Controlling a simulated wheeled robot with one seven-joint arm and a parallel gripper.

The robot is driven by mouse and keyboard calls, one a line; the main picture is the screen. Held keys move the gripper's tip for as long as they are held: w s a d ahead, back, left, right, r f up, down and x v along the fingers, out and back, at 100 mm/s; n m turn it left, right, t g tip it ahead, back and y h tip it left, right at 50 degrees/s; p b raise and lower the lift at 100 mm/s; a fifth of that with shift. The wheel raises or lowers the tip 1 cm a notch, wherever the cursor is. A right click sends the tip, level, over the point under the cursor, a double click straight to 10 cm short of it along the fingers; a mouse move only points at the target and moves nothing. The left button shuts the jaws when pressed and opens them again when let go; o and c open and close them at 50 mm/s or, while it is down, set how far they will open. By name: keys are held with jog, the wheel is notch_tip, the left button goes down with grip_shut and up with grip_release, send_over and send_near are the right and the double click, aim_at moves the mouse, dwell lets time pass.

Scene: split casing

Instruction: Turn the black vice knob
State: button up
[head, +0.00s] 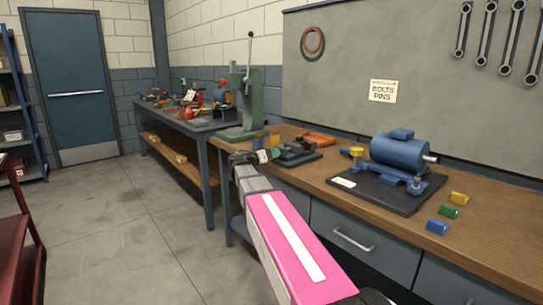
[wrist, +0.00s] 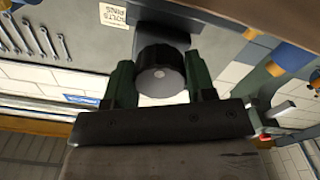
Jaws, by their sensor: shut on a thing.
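The black vice knob (wrist: 162,72) is a round, ribbed knob with a pale grey end face, in the middle of the wrist view. My gripper (wrist: 160,80) has one green finger on each side of it and is shut on it. In the head view my gripper (head: 268,156) is at the left end of the small dark vice (head: 298,155), which stands on the wooden bench. The knob cannot be made out there behind my gripper. The vice body behind the knob shows only in part in the wrist view.
A blue motor (head: 398,152) on a black plate stands to the right on the bench (head: 500,222). Small yellow, green and blue blocks (head: 449,212) lie near the front edge. A green press (head: 243,100) stands behind my gripper. An orange item (head: 319,138) lies behind the vice.

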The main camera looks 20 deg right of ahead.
jog(key=o, duration=0.9)
jog(key=v, duration=1)
jog(key=shift+s+a, duration=0.2)
jog(key=shift+a, duration=0.15)
jog(key=s+d+f+n+g+y, duration=0.1)
jog(key=s+f+y, duration=0.15)
jog(key=f, duration=0.35)
jog(key=s+d+f+n+g+y, duration=0.1)
jog(key=s+d+f+n+y, duration=0.15)
jog(key=f, duration=0.45)
jog(key=s+a+f+n+g+y, duration=0.1)
jog(key=s+a+f+y, duration=0.1)
jog(key=s+f+y, duration=0.2)
jog(key=s+a+f+n+g+y, duration=0.2)
jog(key=s+a+f+y, duration=0.1)
jog(key=s+f, duration=0.4)
jog(key=s+a+f+n+g+y, duration=0.1)
jog(key=s+f+y, duration=0.3)
jog(key=f, duration=0.6)
jog(key=shift+s+a+f+n+g+y, duration=0.15)
jog(key=shift+s+a+f+n+g, duration=0.1)
jog(key=shift+s+a, duration=0.25)
jog(key=shift+s+a+f+n+g+y, duration=0.2)
jog(key=shift+s+a, duration=0.1)
jog(key=shift+s, duration=0.3)
